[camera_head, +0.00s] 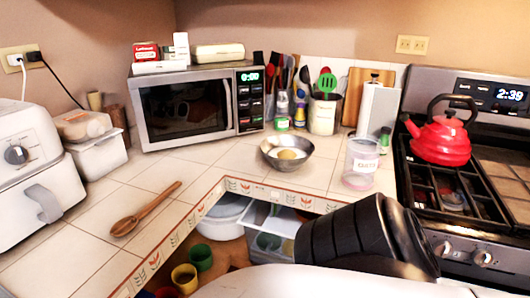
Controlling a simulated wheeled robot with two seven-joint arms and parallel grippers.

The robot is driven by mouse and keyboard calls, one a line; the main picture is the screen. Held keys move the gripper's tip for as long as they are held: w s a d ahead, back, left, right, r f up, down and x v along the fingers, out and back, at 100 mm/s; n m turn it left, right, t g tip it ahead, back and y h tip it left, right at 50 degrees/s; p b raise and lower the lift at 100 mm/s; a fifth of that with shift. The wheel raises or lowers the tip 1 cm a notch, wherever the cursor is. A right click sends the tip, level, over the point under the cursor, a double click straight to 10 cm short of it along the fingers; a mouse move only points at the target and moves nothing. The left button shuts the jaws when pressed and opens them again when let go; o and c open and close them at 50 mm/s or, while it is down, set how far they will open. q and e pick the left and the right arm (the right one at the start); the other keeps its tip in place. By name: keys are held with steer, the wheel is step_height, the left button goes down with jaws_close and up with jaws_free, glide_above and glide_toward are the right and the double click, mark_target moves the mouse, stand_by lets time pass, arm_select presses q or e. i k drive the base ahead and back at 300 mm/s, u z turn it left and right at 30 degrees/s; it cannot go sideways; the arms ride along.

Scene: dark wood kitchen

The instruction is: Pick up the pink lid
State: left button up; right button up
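I cannot make out a separate pink lid. A clear container (361,158) with a red-lettered label stands on the tiled counter (240,160), right of the metal bowl. Its bottom part looks pinkish; I cannot tell whether that is a lid or the container itself. Neither gripper is in view. A black ridged part, apparently of my own arm, crosses the lower right and hides the counter edge there.
A metal bowl (275,159) holds something yellowish. A wooden spoon (146,209) lies at left. A microwave (193,105) stands behind. A red kettle (441,137) sits on the stove. Below the counter, an open drawer (266,219) and colored cups (200,257) show.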

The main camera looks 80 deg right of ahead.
mark_target(363, 151)
steer(key=u, duration=0.15)
steer(key=k, duration=1.4)
steer(key=z, duration=1.3)
